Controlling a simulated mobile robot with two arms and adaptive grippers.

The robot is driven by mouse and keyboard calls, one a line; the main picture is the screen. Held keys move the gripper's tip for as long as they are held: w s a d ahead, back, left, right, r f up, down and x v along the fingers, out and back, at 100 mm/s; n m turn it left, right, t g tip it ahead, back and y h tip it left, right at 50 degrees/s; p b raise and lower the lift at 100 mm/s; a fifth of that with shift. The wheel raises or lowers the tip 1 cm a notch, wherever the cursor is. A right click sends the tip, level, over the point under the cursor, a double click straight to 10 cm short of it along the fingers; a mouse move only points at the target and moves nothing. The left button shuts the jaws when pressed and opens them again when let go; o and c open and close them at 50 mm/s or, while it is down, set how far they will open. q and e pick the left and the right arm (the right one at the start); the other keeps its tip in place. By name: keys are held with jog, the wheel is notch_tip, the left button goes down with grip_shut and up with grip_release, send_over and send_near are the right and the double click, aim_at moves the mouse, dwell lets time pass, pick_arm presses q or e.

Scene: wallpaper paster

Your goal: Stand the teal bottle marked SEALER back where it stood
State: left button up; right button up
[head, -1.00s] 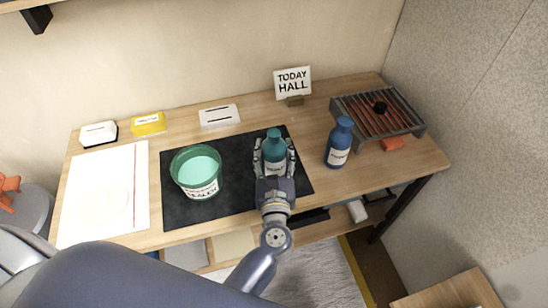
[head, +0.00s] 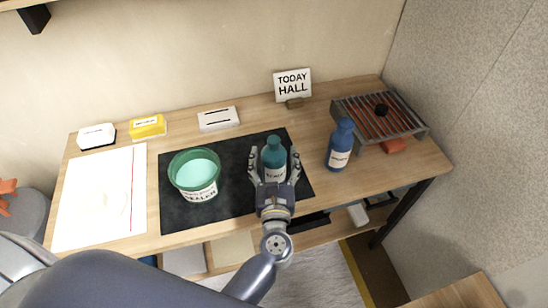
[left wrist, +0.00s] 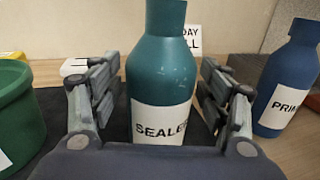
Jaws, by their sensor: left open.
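The teal bottle marked SEALER (head: 274,154) stands upright on the black mat (head: 228,212), and it fills the middle of the left wrist view (left wrist: 160,80). My left gripper (head: 274,172) is open, with one finger on each side of the bottle and gaps showing in the left wrist view. A green bucket (head: 197,176) with a SEALER label and pale teal contents stands on the mat to the left. My right gripper is not in view.
A blue bottle (head: 339,145) stands close to the right of the mat, its label partly readable in the left wrist view. A metal rack (head: 378,119) is at the back right. A TODAY HALL sign (head: 293,84) stands behind. White paper (head: 99,195) lies at the left.

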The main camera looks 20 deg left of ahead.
pick_arm(q)
jog(key=shift+s+d+r, duration=0.1)
jog(key=shift+s+r, duration=0.05)
jog(key=b+v, duration=0.3)
jog(key=v, duration=0.7)
jog(key=shift+s+d, duration=0.1)
jog(key=shift+s, duration=0.2)
jog(key=shift+s+d, duration=0.2)
jog(key=shift+s, duration=0.3)
